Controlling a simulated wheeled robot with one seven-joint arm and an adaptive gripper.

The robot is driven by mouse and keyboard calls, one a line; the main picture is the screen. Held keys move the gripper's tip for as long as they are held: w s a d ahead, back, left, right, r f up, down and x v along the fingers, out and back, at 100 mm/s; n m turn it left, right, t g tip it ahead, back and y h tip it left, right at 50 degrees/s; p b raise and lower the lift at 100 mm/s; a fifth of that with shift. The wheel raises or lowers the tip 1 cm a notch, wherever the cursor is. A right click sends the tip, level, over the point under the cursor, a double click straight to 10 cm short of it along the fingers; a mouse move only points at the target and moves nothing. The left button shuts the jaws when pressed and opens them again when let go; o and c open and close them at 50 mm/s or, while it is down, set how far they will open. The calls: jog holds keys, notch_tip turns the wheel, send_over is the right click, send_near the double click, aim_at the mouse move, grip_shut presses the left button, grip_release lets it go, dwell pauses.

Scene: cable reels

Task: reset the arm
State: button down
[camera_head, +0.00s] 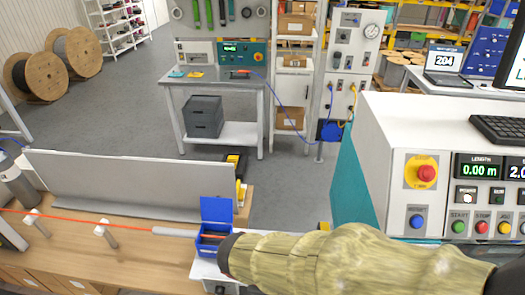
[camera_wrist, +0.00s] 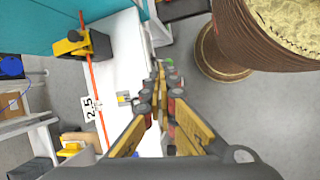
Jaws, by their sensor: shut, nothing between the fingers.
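My gripper (camera_wrist: 160,78) shows in the wrist view. Its two yellow-and-dark fingers meet at the tips, shut and empty. It points over a white bench top (camera_wrist: 124,62), and nothing touches the fingertips that I can see. I cannot make out the fingers in the head view.
An orange cable (camera_wrist: 95,88) runs along the white top, past a black-and-yellow device (camera_wrist: 82,43). A brown flanged round object (camera_wrist: 218,55) stands close at right. In the head view, a blue bin (camera_head: 216,212) and a control console (camera_head: 440,170) flank open grey floor.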

jog(key=s+d+r+m+t+y+b, duration=0.1)
jog(key=d+r+m+t+y+b, duration=0.1)
jog(key=d+m+b, duration=0.3)
jog(key=s+d+r+m+t+y+b, duration=0.2)
jog(key=d+r+m+y+b, duration=0.1)
jog(key=d+m, duration=0.4)
jog(key=r+m+b, duration=0.1)
jog(key=m+b, duration=0.1)
jog(key=shift+r+m, duration=0.2)
jog(key=shift+m, duration=0.2)
jog(key=shift+s, duration=0.1)
